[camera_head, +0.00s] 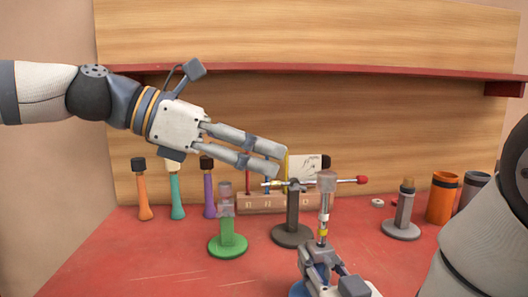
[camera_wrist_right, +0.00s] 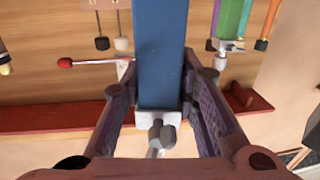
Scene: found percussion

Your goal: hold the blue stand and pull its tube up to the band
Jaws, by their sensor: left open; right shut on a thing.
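The blue stand shows as a bit of blue base (camera_head: 297,290) at the bottom of the head view; my right gripper (camera_head: 320,262) hides most of its post. In the wrist view the fingers (camera_wrist_right: 160,80) are shut on either side of the blue post (camera_wrist_right: 160,45). A silver tube (camera_head: 325,205) rises upright above the right gripper. A yellow band (camera_head: 323,232) shows low on it, and a grey-brown block (camera_head: 326,182) tops it. My left gripper (camera_head: 281,164) is open and empty, up and left of the tube top, apart from it.
A dark stand (camera_head: 292,215) with a red-tipped rod (camera_head: 361,180) stands close behind the tube. A green stand (camera_head: 228,240) is to the left, a grey stand (camera_head: 402,225) and orange cup (camera_head: 441,200) to the right. Several mallets (camera_head: 176,195) stand at the back left.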

